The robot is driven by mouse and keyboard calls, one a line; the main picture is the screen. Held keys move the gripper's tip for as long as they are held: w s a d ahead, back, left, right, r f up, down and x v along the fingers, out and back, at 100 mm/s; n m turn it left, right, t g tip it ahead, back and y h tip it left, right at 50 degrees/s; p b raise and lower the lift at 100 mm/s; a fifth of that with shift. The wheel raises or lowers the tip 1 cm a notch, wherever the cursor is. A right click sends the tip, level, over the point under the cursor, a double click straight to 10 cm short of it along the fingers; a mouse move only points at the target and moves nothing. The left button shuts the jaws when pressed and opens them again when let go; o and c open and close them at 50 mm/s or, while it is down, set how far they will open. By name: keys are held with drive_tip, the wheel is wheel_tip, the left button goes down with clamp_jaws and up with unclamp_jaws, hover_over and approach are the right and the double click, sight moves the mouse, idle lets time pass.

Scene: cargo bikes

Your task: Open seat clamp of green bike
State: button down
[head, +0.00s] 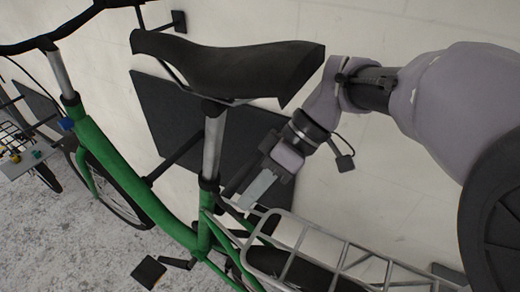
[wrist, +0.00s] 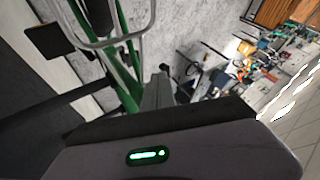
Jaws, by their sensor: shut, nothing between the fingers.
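The green bike (head: 130,172) stands beside the wall, with its black saddle (head: 225,68) on a silver seat post (head: 212,145). The seat clamp (head: 208,184) is the dark collar where the post meets the green frame; its lever is too small to make out clearly. My gripper (head: 240,194) is shut and empty, just right of the clamp and below the saddle. Its fingertips point down and left towards the clamp; I cannot tell whether they touch it. In the wrist view the green frame (wrist: 122,80) runs beside the grey fingers, and the clamp is not clearly visible.
A silver rear rack (head: 340,258) lies just below and right of my gripper; it also shows in the wrist view (wrist: 142,32). A dark wall panel (head: 165,115) is behind the seat post. A pedal (head: 148,271) sticks out low down. Cluttered parts (wrist: 235,70) lie farther off.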

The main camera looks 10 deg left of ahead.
drive_tip(key=shift+s, duration=0.1)
drive_tip(key=shift+s+m+b, duration=0.15)
drive_tip(key=shift+m+b, duration=0.15)
drive_tip(key=shift+b, duration=0.25)
